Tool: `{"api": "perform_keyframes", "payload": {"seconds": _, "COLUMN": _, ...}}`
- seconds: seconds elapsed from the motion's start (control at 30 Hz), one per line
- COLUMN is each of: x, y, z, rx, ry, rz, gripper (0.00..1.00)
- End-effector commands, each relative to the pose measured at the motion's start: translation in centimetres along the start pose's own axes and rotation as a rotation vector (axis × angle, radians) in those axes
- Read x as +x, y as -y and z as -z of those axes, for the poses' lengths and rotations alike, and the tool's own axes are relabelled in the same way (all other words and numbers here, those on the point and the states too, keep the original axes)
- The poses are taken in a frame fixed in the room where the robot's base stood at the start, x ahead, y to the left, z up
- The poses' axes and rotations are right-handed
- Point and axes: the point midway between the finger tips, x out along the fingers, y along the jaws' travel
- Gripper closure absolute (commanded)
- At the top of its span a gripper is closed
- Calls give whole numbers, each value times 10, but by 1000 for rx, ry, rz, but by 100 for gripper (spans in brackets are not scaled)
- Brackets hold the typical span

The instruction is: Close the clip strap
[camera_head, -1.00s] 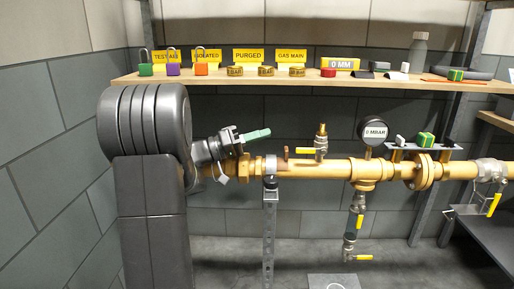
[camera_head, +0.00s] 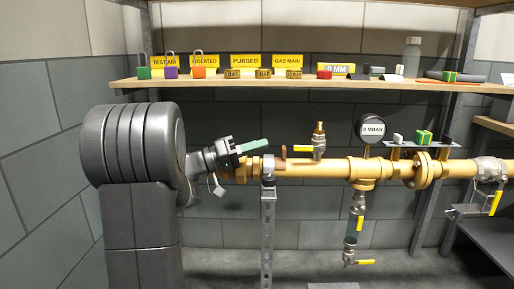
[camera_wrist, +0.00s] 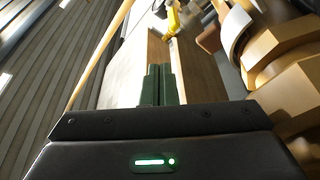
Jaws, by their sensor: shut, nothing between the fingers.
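The pipe clip (camera_head: 268,168) is a grey metal band on top of a slotted upright post, around the yellow gas pipe (camera_head: 330,168). Its strap is small in the head view, and I cannot tell whether it is open or shut. My gripper (camera_head: 268,142) has green fingers, shut together and empty, pointing right just above the pipe and the clip. In the wrist view the green fingers (camera_wrist: 157,85) are together with nothing between them. Yellow hex pipe fittings (camera_wrist: 285,55) show at the right of that view, beside the fingers.
A valve with a yellow lever (camera_head: 303,149) and a round gauge (camera_head: 370,128) stand on the pipe to the right. A brown upright piece (camera_head: 283,153) is close to the clip. The shelf (camera_head: 340,84) above carries padlocks, tags and tools.

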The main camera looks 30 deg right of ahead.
Motion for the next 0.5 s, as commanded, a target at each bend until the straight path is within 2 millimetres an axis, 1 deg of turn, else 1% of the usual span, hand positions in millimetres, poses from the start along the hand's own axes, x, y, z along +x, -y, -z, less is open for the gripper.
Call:
{"api": "perform_keyframes", "payload": {"seconds": 0.3, "x": 0, "y": -3, "z": 3, "rx": 1, "ry": 0, "rz": 0, "gripper": 100}}
{"api": "perform_keyframes", "payload": {"seconds": 0.37, "x": 0, "y": -7, "z": 7, "rx": 2, "ry": 0, "rz": 0, "gripper": 100}}
{"api": "perform_keyframes", "payload": {"seconds": 0.5, "x": 1, "y": -25, "z": 25, "rx": 5, "ry": -1, "rz": 1, "gripper": 100}}
